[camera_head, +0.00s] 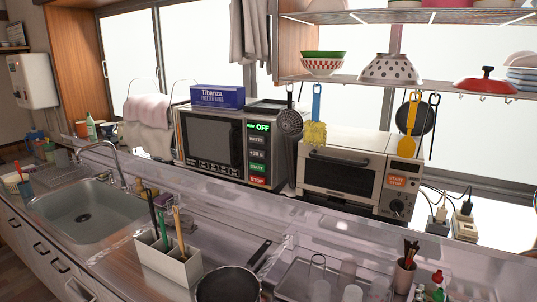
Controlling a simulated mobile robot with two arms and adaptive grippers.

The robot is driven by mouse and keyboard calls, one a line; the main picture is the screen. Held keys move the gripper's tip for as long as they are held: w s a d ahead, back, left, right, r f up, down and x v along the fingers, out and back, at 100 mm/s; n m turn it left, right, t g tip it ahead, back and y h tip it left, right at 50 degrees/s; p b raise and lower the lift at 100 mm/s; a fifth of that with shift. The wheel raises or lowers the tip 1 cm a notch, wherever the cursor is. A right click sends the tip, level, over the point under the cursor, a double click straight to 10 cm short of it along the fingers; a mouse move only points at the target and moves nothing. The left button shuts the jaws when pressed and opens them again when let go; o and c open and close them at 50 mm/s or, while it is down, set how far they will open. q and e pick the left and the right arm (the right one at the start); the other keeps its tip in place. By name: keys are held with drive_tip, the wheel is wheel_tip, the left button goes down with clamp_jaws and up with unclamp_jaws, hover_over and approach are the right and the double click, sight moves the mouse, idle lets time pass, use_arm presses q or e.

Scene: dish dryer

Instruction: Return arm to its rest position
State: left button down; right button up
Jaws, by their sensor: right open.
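I see neither of my grippers nor any part of my arms in the head view. Nothing in the picture shows where my arms stand or whether they hold anything. The counter (112,238) runs across the lower part of the view, and no gripper shows over it.
A sink (85,215) with a faucet is at left. A white holder (168,262) and a black pan (228,284) stand in front. A microwave (212,142) and a toaster oven (343,170) stand behind. A shelf (440,82) with bowls hangs at upper right.

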drive_tip(key=s+a+f+n+g+y, duration=0.25)
drive_tip(key=s+a+f, duration=0.3)
drive_tip(key=s, duration=0.35)
drive_tip(key=s+a+f+n+g+y, duration=0.2)
drive_tip(key=s+a+f+g, duration=0.3)
drive_tip(key=s, duration=0.3)
drive_tip(key=s+a+f+n+g+y, duration=0.25)
drive_tip(key=s+a+f, duration=0.25)
drive_tip(key=s+f, duration=0.3)
wheel_tip(320, 180, down, 23)
drive_tip(key=s+g, duration=0.1)
drive_tip(key=s, duration=0.1)
drive_tip(key=s+d+f+g, duration=0.1)
drive_tip(key=s+d+f, duration=0.1)
drive_tip(key=s+f, duration=1.4)
wheel_tip(320, 180, down, 2)
drive_tip(key=shift+s+d+f+g, duration=0.1)
drive_tip(key=shift+s+d+g, duration=0.2)
drive_tip(key=shift+s+g, duration=0.1)
